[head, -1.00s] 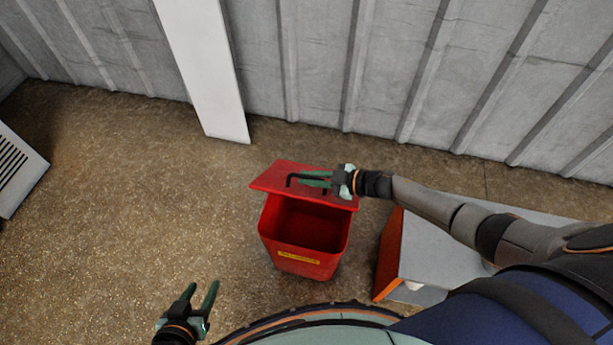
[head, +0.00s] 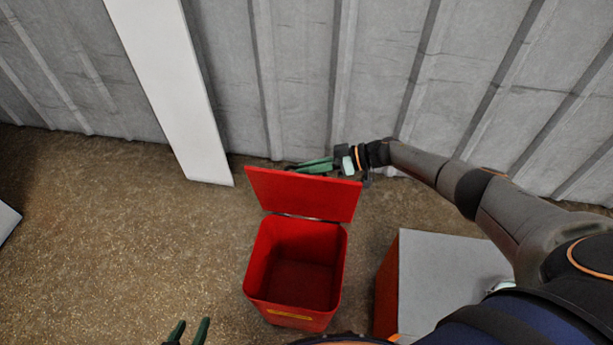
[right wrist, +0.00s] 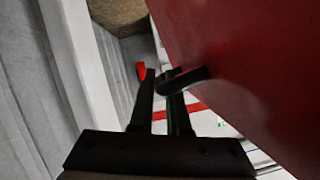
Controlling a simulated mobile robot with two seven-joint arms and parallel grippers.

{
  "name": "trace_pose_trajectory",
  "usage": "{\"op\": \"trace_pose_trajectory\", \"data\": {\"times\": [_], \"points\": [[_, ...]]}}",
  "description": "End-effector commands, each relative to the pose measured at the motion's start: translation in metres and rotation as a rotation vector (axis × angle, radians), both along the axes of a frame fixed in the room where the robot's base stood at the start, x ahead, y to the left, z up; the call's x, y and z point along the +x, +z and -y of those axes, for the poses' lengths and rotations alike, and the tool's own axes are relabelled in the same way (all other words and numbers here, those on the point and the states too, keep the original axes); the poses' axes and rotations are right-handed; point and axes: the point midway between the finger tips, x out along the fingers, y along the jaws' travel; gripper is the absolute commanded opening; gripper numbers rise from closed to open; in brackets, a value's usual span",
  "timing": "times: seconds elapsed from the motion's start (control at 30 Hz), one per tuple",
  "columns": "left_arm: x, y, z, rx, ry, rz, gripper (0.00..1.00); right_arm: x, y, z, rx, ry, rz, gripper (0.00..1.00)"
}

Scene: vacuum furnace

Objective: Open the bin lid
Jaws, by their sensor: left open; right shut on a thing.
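The red bin (head: 296,268) stands on the floor with its inside open to view and empty. Its red lid (head: 305,194) is swung up at the back edge and stands steeply. My right gripper (head: 310,166) is behind the top of the lid, shut on the lid's black handle. In the right wrist view the fingers (right wrist: 168,100) close around the dark handle (right wrist: 186,79), with the red lid (right wrist: 240,60) beside them. My left gripper (head: 188,332) is open and empty at the bottom edge, left of the bin, only its fingertips showing.
A grey-topped box (head: 445,275) with an orange-red side stands close to the right of the bin. A white post (head: 170,85) leans by the corrugated wall (head: 300,80) behind. The floor (head: 120,240) left of the bin is clear.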

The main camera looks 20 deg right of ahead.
Motion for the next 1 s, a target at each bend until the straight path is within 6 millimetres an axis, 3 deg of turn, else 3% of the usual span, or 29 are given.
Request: {"op": "trace_pose_trajectory", "data": {"times": [0.53,0.57,0.67,1.0], "points": [[0.0002,-0.0022,-0.0026,0.006,0.0,0.001,0.5,0.0023,-0.0016,0.002,-0.006,-0.001,0.001,0.0],[0.0002,-0.0022,-0.0026,0.006,0.0,0.001,0.5,0.0023,-0.0017,0.002,-0.006,-0.001,0.001,0.17],[0.0002,-0.0023,-0.0026,0.006,0.0,0.001,0.5,0.0022,-0.0016,0.0018,-0.006,0.0,0.001,0.27],[0.0,0.0,-0.0026,0.005,0.001,-0.001,0.5,-0.0005,0.0015,0.0075,-0.006,-0.002,0.0,0.27]]}}
